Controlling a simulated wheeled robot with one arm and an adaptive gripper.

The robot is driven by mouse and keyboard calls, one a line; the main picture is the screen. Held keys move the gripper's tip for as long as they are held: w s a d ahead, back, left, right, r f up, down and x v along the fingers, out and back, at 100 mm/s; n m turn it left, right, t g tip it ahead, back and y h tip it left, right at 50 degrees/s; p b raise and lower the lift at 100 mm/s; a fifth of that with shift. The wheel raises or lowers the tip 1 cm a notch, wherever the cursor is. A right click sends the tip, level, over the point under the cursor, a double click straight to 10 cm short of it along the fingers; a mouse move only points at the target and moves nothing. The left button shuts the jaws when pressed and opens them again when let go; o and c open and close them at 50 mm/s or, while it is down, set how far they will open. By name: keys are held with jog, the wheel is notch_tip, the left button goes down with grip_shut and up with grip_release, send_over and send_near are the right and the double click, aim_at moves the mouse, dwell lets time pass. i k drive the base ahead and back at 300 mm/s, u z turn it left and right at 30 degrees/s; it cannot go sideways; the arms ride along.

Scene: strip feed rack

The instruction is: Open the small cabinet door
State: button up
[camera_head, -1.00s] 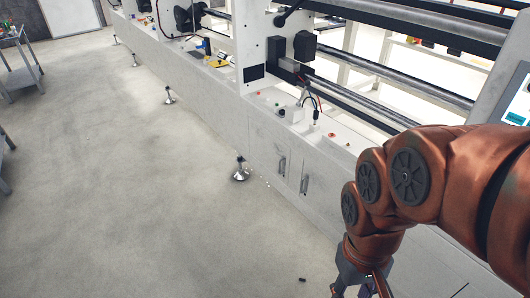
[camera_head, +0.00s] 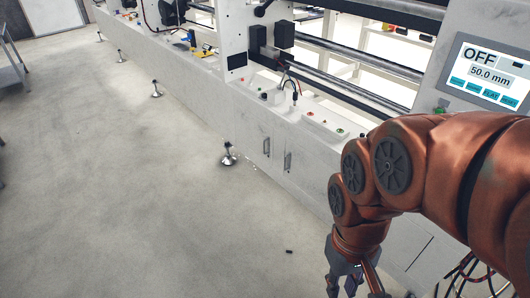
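The small cabinet door sits low in the long white base of the machine (camera_head: 310,175). Two dark upright handles, a left handle (camera_head: 266,146) and a right handle (camera_head: 288,161), stand close together there, and the panels around them look closed flush. Which panel is the small door I cannot tell for sure. My gripper (camera_head: 343,288) is at the bottom of the view, lower and to the right of both handles and apart from them. It points down, is partly cut off by the frame edge, and its finger opening is not clear.
A levelling foot (camera_head: 229,156) stands on the floor left of the handles. A small dark object (camera_head: 289,252) lies on the floor. A control screen (camera_head: 491,72) reads OFF and 50.0 mm. Loose cables (camera_head: 470,272) hang at lower right. The concrete floor (camera_head: 120,220) at left is open.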

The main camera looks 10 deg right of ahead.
aim_at(254, 132)
jog(key=u, duration=0.35)
jog(key=i, duration=1)
jog(key=u, duration=0.7)
